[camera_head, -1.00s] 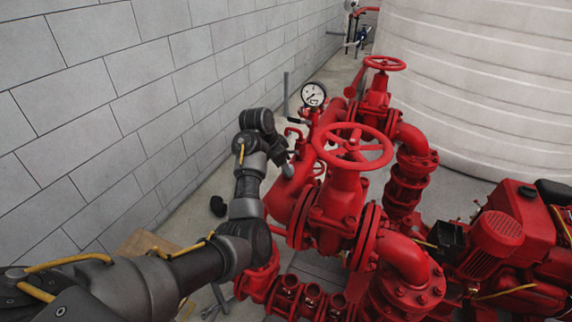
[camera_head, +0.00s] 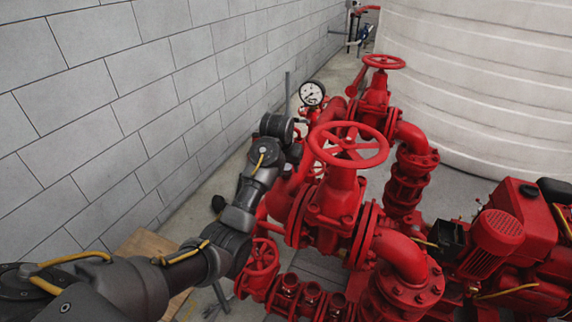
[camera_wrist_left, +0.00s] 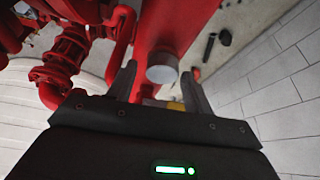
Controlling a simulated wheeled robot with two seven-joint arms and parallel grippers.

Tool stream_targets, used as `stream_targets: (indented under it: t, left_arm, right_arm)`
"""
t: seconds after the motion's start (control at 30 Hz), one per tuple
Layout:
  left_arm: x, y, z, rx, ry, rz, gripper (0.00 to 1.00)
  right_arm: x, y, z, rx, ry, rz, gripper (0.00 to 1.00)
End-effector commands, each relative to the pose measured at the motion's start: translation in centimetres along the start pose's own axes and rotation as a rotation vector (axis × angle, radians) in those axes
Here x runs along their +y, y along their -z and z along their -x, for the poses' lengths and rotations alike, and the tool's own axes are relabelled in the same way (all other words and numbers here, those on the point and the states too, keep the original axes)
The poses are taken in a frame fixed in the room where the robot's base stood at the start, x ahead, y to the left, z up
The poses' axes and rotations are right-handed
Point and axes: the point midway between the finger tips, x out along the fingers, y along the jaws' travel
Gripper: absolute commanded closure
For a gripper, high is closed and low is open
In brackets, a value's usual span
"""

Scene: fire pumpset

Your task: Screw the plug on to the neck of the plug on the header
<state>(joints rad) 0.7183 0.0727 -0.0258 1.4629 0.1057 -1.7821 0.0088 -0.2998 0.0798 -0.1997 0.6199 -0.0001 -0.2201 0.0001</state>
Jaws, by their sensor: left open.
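In the left wrist view a short light-grey round piece (camera_wrist_left: 162,69) with a flat end stands out from the red header pipe (camera_wrist_left: 174,28). I cannot tell whether it is the plug, the bare neck, or both together. My left gripper (camera_wrist_left: 159,70) is open, with one finger on each side of this piece and gaps beside it; it does not grip it. In the head view my left wrist (camera_head: 272,140) is beside the header, left of the large handwheel (camera_head: 348,145), and hides the grey piece and the fingertips. My right gripper is not in view.
A pressure gauge (camera_head: 312,93) stands just behind my left wrist. Red valves and pipes crowd its right side; a block wall (camera_head: 130,110) runs along the left. Black objects (camera_wrist_left: 210,46) lie on the floor. An engine (camera_head: 520,235) is at right.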

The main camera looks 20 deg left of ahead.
Motion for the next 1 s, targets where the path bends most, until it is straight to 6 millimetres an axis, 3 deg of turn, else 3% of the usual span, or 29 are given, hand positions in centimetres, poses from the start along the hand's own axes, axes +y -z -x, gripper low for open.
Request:
stream_targets:
  t: [0.27,0.6,1.0]
  left_arm:
    - [-0.03,0.05,0.03,-0.002,0.039,0.092,0.49]
    - [-0.03,0.06,0.03,-0.003,0.179,0.42,0.49]
    - [0.01,0.07,-0.04,-0.004,0.184,0.438,0.49]
  right_arm:
    - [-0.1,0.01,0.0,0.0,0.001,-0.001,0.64]
    - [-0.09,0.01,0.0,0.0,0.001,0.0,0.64]
    - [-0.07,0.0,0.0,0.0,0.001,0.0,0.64]
